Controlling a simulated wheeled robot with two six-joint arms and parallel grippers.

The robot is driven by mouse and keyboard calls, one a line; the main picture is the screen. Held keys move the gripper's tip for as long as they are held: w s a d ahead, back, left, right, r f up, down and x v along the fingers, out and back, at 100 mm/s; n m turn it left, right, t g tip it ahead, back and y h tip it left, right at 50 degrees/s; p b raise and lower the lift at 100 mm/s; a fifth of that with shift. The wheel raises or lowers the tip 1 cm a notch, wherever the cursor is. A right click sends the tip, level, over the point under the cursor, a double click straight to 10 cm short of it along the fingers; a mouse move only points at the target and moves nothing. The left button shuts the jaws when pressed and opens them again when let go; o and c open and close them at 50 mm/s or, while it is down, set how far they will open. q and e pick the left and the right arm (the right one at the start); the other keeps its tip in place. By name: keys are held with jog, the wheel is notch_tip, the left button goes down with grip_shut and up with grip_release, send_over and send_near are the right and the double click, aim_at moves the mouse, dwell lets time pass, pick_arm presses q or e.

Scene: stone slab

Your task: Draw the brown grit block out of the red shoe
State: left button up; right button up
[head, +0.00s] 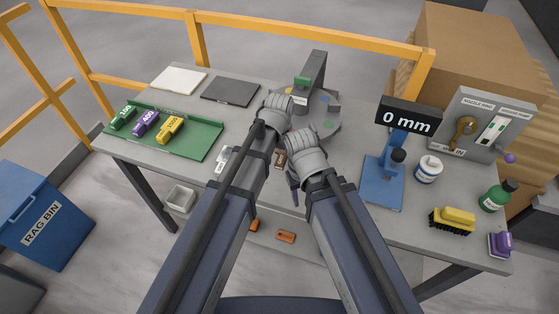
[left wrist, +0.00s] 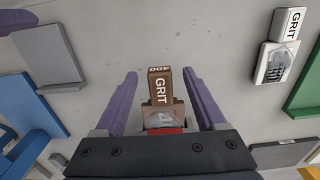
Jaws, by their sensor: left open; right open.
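The brown grit block (left wrist: 160,86), lettered "400 GRIT", lies on the grey slab in the left wrist view, its rear end in a holder with a clear top. The red shoe (left wrist: 164,130) shows only as a narrow red strip there; my gripper's body hides the rest. My left gripper (left wrist: 161,78) is open, with one purple finger on each side of the block, gaps showing between. In the head view, a small brown part of the block (head: 280,158) shows between my arms. My right gripper (head: 294,190) is open, mostly hidden below its wrist.
A white grit block (head: 222,158) lies left of my arms. The green tray (head: 203,148) holds green, purple and yellow blocks. A blue gauge stand (head: 383,184) reading "0 mm", a jar, a bottle and brushes stand right. A grey fixture (head: 318,72) stands behind.

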pick_arm(q)
jog(key=shift+c, duration=0.3)
grip_shut()
dwell(0.3)
